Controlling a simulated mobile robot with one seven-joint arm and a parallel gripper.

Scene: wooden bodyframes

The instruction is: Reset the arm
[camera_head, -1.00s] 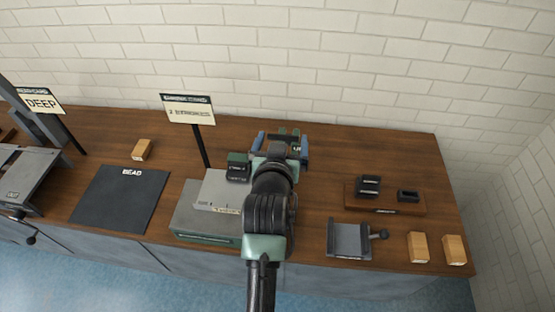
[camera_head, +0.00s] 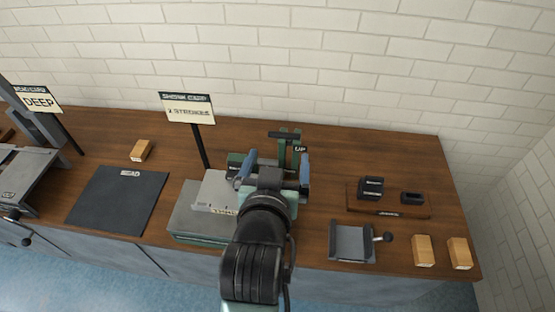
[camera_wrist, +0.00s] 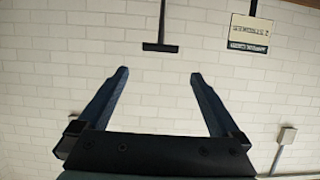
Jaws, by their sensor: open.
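My gripper (camera_head: 275,166) is open and empty, raised over the middle of the wooden bench (camera_head: 325,185). My arm reaches up from the bottom of the head view and hides part of the bench. Behind the gripper stands a green device marked UP with a black T-shaped handle (camera_head: 284,135). The handle appears upside down above the fingers in the wrist view (camera_wrist: 160,47).
A grey plate on a green base (camera_head: 190,218) lies left of my arm. A grey vise (camera_head: 352,243), a wooden holder (camera_head: 362,206) and two blocks (camera_head: 423,250) are right.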

